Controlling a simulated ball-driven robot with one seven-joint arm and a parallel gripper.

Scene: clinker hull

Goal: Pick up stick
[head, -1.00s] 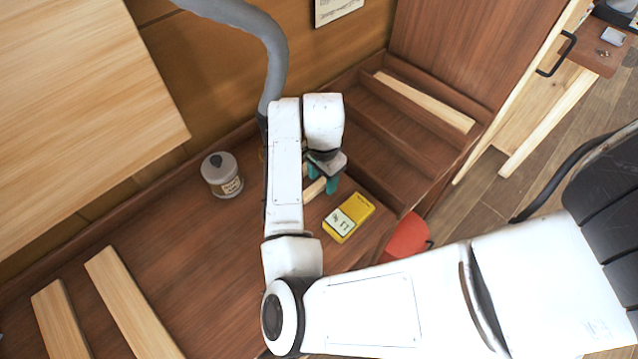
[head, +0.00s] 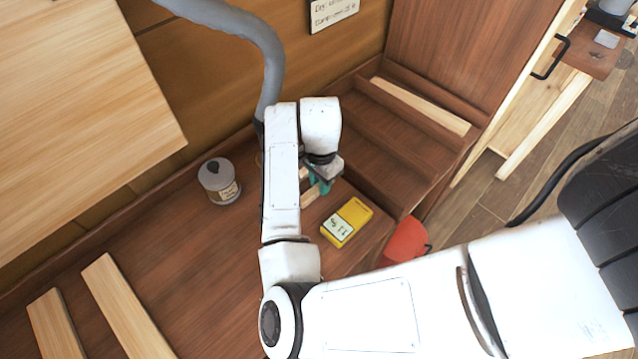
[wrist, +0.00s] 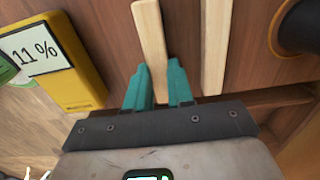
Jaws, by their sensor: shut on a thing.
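A pale wooden stick (wrist: 150,35) lies between the teal fingers of my gripper (wrist: 160,82) in the wrist view. My gripper is shut on it. I cannot tell whether the stick is off the surface. A second pale stick (wrist: 215,45) lies to the right, apart from the fingers.
A yellow meter (head: 346,222) lies close by my gripper; it also shows in the wrist view (wrist: 75,80). A grey jar (head: 219,181) stands left of my arm. Pale boards (head: 125,305) lie at lower left. A dark round thing (wrist: 300,28) is at the wrist view's right.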

